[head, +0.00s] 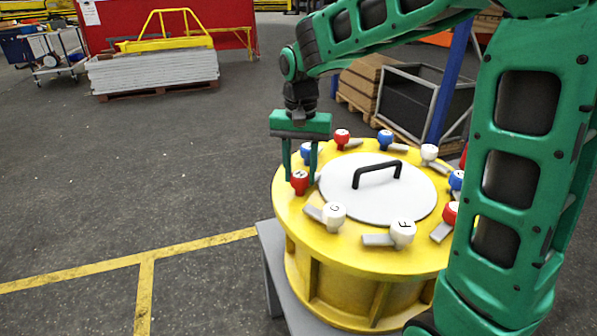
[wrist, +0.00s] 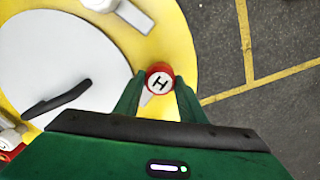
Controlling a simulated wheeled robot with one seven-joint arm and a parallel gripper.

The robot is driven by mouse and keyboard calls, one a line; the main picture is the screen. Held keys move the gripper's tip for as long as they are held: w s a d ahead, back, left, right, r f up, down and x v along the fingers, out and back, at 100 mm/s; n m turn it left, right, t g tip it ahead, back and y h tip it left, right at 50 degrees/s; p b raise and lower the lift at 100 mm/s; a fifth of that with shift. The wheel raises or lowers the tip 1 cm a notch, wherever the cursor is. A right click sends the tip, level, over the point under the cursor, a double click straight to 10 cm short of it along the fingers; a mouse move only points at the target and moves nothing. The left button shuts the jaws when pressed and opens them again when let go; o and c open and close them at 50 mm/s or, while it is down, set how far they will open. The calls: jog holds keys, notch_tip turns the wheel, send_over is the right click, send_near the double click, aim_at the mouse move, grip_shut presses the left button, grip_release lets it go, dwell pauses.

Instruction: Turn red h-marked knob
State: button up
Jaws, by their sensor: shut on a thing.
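The red knob marked H (wrist: 159,80) sits near the rim of the round yellow drum (head: 330,232). It also shows in the head view (head: 299,183). My gripper (head: 300,180) points down over the drum's left side, its two green fingers around the knob. In the wrist view my gripper (wrist: 158,88) has one finger on each side of the knob and is shut on it. A small grey-white part shows beside the knob, between the fingers; most of it is hidden.
More red, white and blue knobs with grey levers ring the drum, including a white G knob (head: 333,215) and a white F knob (head: 402,233) close by. A white lid (head: 350,190) with a black handle (head: 377,173) fills the middle. Floor at left is clear.

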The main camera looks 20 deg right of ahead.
aim_at(299, 173)
jog(key=n, duration=0.4)
jog(key=shift+n, duration=2.6)
jog(key=o, duration=1)
jog(key=shift+o, duration=0.2)
notch_tip(299, 173, up, 11)
jog(key=shift+w+f, duration=0.1)
